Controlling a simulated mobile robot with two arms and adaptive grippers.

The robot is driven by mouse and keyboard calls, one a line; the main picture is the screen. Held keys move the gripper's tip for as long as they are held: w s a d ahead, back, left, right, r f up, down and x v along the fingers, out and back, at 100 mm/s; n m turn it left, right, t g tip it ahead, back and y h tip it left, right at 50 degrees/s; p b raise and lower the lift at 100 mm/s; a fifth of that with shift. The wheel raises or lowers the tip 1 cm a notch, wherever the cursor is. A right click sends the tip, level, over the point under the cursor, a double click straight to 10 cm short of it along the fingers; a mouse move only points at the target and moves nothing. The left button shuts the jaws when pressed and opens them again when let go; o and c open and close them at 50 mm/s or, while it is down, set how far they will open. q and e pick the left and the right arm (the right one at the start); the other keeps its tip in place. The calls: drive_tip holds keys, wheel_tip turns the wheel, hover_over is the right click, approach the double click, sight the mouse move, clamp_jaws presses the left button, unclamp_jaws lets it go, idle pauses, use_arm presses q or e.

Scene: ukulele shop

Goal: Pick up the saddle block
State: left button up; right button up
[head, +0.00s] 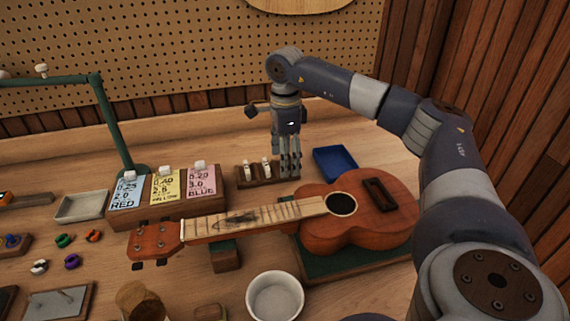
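A small dark wooden block (258,179) holding upright white pieces, which looks like the saddle block, stands on the bench behind the ukulele's neck. My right gripper (289,170) points straight down at the block's right end, with its fingertips at about block height. The fingers hide that end of the block. They look close together, but I cannot tell whether they touch or grip it. My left gripper is not in view.
The ukulele (318,243) lies in front, its neck (262,215) pointing left. A blue tray (335,163) is right of the gripper. A stepped stand with coloured cards (166,187) is to the left. A white bowl (275,297) stands in front. A pegboard (200,45) rises behind.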

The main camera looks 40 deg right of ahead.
drive_tip(key=c, duration=0.8)
drive_tip(key=shift+c, duration=0.2)
